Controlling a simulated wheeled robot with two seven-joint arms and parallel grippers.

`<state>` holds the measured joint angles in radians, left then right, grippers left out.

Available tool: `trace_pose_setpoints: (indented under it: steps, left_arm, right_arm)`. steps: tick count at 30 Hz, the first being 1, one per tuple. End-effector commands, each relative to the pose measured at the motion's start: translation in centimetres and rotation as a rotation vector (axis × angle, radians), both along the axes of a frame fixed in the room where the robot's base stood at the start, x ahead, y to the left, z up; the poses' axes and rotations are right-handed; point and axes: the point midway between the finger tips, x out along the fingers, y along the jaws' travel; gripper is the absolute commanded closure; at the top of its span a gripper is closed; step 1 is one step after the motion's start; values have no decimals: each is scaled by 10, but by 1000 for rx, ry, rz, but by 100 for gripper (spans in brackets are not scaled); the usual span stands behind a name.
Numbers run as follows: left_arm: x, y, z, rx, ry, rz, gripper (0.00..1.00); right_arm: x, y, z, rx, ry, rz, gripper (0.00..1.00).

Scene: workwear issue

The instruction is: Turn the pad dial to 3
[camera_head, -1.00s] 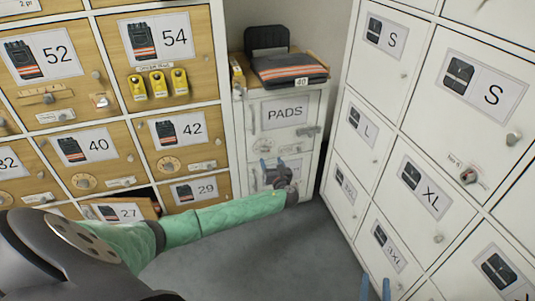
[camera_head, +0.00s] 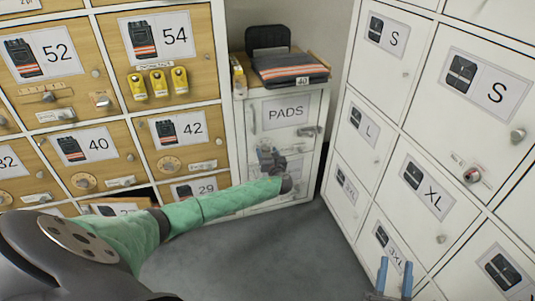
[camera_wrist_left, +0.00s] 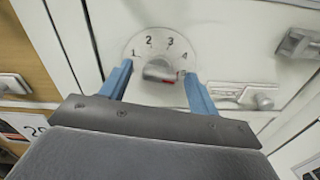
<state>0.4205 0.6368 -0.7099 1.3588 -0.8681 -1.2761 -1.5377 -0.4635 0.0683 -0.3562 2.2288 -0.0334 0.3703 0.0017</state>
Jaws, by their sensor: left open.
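The PADS cabinet (camera_head: 290,108) stands at the back, white with a printed label. Its pad dial (camera_wrist_left: 160,68) shows in the left wrist view as a pale round plate marked 1 to 4 with a grey knob in the middle. A red mark sits at the knob's right, towards the 4. My left gripper (camera_wrist_left: 158,86) is open, with one blue finger on each side of the knob; I cannot tell whether they touch it. My right gripper (camera_head: 395,276) is open and empty at the bottom, before the right-hand lockers.
A handle (camera_head: 308,131) is on the cabinet's right side, with folded dark workwear (camera_head: 290,70) on top. Wooden numbered lockers (camera_head: 180,128) stand left, white size lockers (camera_head: 425,190) right. The grey floor (camera_head: 270,250) between is clear.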

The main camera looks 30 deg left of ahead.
Motion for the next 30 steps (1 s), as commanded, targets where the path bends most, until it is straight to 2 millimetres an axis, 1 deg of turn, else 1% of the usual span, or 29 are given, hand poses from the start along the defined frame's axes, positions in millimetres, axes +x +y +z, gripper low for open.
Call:
trace_pose_setpoints:
  steps: [4,5,9,11,12,19,23,26,30]
  left_arm:
    - [0,0,0,0,0,0,39]
    - [0,0,0,0,0,0,43]
    - [0,0,0,0,0,0,70]
    - [0,0,0,0,0,0,82]
    - [0,0,0,0,0,0,84]
    - [0,0,0,-12,-14,0,84]
    - [-1,0,0,-41,-48,1,84]
    - [-1,-1,0,-79,-89,1,84]
    - [-1,0,0,-148,-171,0,84]
  right_arm:
    - [0,0,0,0,0,0,60]
    - [0,0,0,0,0,0,60]
    - [0,0,0,0,0,0,60]
    - [0,0,0,0,0,0,60]
    - [0,0,0,0,0,0,60]
    - [1,0,0,-1,4,0,60]
    - [2,1,-4,-4,18,1,60]
    - [4,1,-10,-10,42,3,60]
    - [6,2,-26,-20,86,4,60]
